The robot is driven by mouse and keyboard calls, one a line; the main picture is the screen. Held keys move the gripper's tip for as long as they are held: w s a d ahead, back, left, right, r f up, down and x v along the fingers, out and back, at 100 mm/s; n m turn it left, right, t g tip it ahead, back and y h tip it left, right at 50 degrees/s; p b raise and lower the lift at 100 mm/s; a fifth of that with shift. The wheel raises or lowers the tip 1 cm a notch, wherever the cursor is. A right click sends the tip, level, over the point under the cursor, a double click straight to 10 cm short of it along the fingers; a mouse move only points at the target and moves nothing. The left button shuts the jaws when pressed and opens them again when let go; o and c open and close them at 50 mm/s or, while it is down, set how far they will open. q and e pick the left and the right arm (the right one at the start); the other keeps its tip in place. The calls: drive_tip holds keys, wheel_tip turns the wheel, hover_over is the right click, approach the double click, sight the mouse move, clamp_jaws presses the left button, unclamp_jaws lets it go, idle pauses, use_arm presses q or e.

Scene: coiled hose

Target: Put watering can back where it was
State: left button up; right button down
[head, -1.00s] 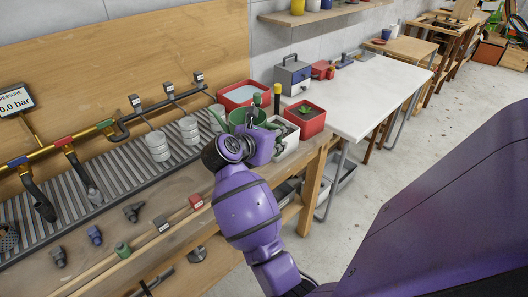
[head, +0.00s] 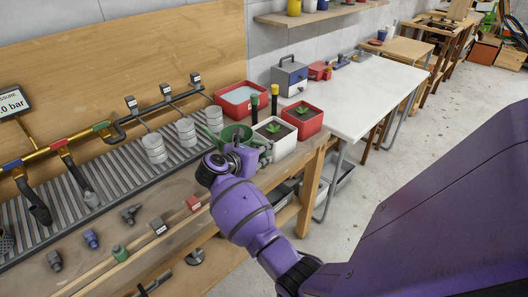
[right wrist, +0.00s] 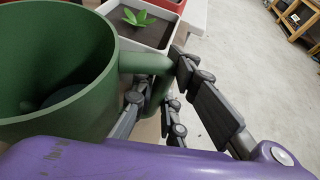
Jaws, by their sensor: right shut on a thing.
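The green watering can (head: 235,132) is at the right end of the bench in the head view, partly hidden behind my right gripper (head: 246,152). In the right wrist view the wide open can (right wrist: 60,65) fills the left side, with its handle (right wrist: 148,62) reaching toward the fingers. My right gripper (right wrist: 168,95) is shut on the handle. Whether the can's base touches the bench is hidden. My left gripper is out of view.
A white pot (head: 283,142) with a plant stands close to the right of the can, with a red pot (head: 306,122) behind it. A red tub (head: 244,97) stands behind. Grey cylinders (head: 154,147) stand on the slatted rack to the left. Several fittings lie along the front.

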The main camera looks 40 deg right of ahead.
drive_tip(key=shift+f, duration=0.15)
drive_tip(key=c, duration=1.7)
unclamp_jaws()
drive_tip(key=shift+c, duration=0.2)
